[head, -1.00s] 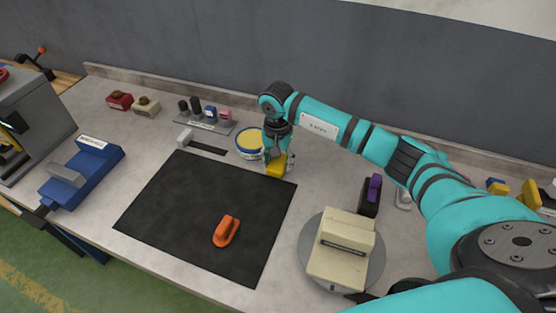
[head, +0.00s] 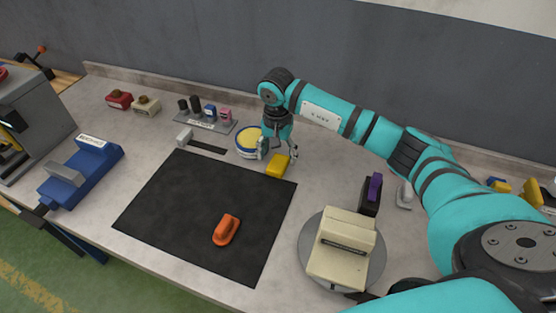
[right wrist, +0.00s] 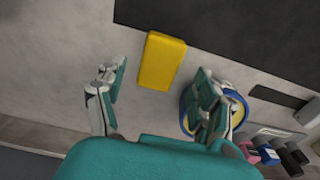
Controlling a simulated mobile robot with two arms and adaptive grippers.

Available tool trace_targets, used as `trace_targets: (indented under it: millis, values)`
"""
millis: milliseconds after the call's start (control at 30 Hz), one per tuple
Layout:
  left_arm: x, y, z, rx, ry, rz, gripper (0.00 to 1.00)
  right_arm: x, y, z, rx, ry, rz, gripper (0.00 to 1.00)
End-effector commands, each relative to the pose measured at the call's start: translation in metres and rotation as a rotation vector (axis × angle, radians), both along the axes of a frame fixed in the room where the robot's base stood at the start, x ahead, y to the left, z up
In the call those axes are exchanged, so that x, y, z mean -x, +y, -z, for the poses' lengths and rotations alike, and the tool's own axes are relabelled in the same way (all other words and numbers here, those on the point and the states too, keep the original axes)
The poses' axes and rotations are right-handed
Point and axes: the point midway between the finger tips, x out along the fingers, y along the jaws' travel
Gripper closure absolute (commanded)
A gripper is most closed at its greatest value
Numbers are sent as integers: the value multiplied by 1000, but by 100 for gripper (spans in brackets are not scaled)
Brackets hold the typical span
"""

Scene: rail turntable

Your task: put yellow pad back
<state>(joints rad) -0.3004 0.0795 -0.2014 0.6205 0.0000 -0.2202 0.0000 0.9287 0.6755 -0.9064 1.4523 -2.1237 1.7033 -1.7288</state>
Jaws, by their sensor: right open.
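The yellow pad (head: 278,166) lies on the grey worktop, beside the far right corner of the black mat (head: 170,222). It also shows in the right wrist view (right wrist: 161,61), lying flat ahead of the fingers. My right gripper (head: 279,152) is open and empty just behind and above the pad. In the right wrist view its two fingers (right wrist: 158,92) stand wide apart, with the pad beyond their tips. A round blue-rimmed container with a yellow top (head: 247,141) stands just left of the gripper, partly hidden by it. My left gripper is not in view.
An orange tool (head: 227,230) lies on the mat. A cream block (head: 341,250) sits on a round grey turntable (head: 308,236), with a purple-topped black item (head: 371,194) behind it. A rack of small items (head: 204,124) stands at the back. A blue vise (head: 82,174) is at left.

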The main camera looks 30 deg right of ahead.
Motion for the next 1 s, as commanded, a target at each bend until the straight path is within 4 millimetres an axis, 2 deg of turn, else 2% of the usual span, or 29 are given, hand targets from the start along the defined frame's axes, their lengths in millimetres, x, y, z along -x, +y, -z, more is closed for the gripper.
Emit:
trace_targets:
  millis: [33, 200, 433, 633, 1000]
  values:
    - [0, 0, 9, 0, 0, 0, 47, -1, 0, -9, 1, -6, 0, 31]
    - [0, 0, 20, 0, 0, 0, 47, 1, 1, -48, 2, -4, 0, 31]
    - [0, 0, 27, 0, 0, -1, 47, 2, 2, -84, 0, -1, 1, 31]
    - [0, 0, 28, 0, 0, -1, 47, 3, 2, -93, 1, 1, 1, 31]
    - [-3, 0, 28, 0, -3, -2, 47, 3, 6, -90, -14, 7, 6, 31]
